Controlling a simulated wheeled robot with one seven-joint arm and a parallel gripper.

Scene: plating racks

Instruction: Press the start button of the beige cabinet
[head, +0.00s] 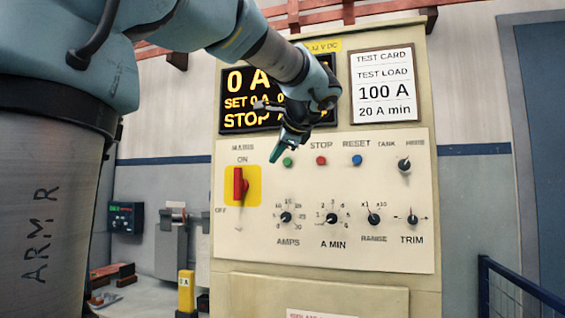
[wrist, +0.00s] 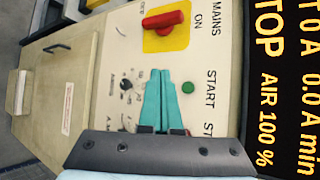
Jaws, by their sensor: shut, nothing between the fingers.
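The beige cabinet (head: 424,90) faces me, with a pale control panel on its front. The green start button (head: 288,161) is at the panel's upper left, below and right of my fingertips in the head view. It also shows in the wrist view (wrist: 188,87), labelled START, just right of the fingertips. My gripper (head: 275,156) has teal fingers, shut and empty, pointing down at the panel; in the wrist view (wrist: 166,78) the fingers lie side by side. The gripper hides the START label in the head view. I cannot tell the gap between fingertips and panel.
The red stop button (head: 321,160) and blue reset button (head: 357,160) sit right of the green one. The red mains switch (head: 240,185) on its yellow plate is left, at ON. Several knobs line the row below. The display (head: 240,100) reads 0 A and STOP.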

